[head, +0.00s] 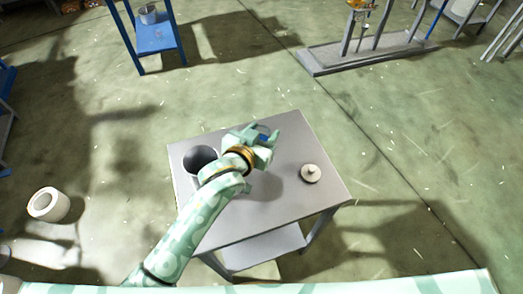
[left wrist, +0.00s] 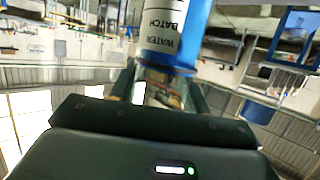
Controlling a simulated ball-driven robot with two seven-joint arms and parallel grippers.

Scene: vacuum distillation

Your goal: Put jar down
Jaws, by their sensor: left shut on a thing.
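My left gripper (head: 266,140) is over the grey metal table (head: 235,222), near its back edge. It is shut on the jar. In the left wrist view the jar (left wrist: 178,25) stands out between the fingers, with a white label reading BATCH and WATER and a blue band at its end. In the head view my gripper hides most of the jar and only a little blue shows. I cannot tell whether the jar touches the table top. My right gripper is in neither view.
A dark open pot (head: 200,158) stands on the table left of my gripper, partly behind my arm. A pale round lid with a knob (head: 310,173) lies to the right. Bare table lies around it. A blue stand (head: 156,36) and a white roll (head: 48,205) are farther off.

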